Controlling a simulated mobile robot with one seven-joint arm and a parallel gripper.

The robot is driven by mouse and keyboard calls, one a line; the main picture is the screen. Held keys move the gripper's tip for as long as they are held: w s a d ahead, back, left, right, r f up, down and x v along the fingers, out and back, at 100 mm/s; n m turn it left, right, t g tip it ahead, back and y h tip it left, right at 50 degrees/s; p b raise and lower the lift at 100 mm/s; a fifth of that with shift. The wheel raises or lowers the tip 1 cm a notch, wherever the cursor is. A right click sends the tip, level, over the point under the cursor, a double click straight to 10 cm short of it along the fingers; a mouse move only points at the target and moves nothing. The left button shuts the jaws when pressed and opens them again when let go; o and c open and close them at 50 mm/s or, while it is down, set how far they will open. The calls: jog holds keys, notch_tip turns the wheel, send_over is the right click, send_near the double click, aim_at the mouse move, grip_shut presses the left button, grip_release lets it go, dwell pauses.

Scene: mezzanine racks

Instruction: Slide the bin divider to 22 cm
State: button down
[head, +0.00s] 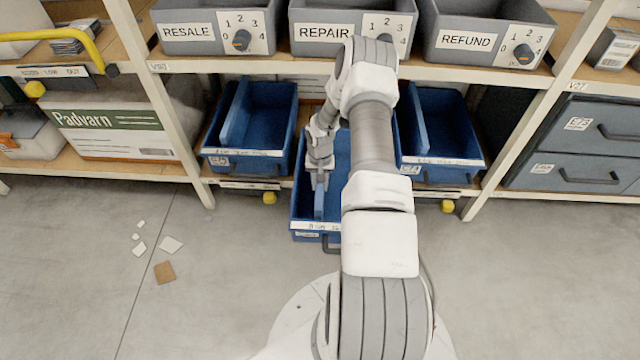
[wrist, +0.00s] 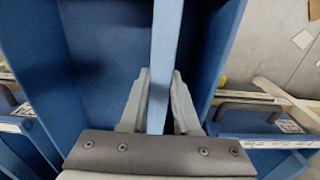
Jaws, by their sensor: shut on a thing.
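The blue bin (head: 300,200) in the middle of the lower shelf is pulled out toward me. Its front rim carries a white strip with small marks (head: 315,226) that I cannot read. The divider (head: 319,204) is a thin blue panel standing upright inside the bin. My gripper (head: 319,180) points down into the bin and is shut on the divider's top edge. In the wrist view the divider (wrist: 166,45) runs between my two fingers (wrist: 159,88), with bin floor showing on both sides. My arm hides the right part of the bin in the head view.
Blue bins with dividers stand on the left (head: 280,110) and right (head: 450,125). Grey bins labelled RESALE (head: 187,32), REPAIR (head: 325,33) and REFUND (head: 466,40), with dials, sit above. White scraps and a brown piece (head: 164,272) lie on the otherwise clear floor.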

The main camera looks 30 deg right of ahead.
jog(key=s+d, duration=0.8)
jog(key=d, duration=0.3)
jog(key=shift+s+d, duration=0.35)
jog(key=shift+s, duration=0.05)
jog(key=c, duration=0.7)
grip_release()
jog(key=shift+o, duration=0.3)
notch_tip(320, 180, up, 18)
jog(key=p, duration=0.4)
jog(key=shift+f, duration=0.25)
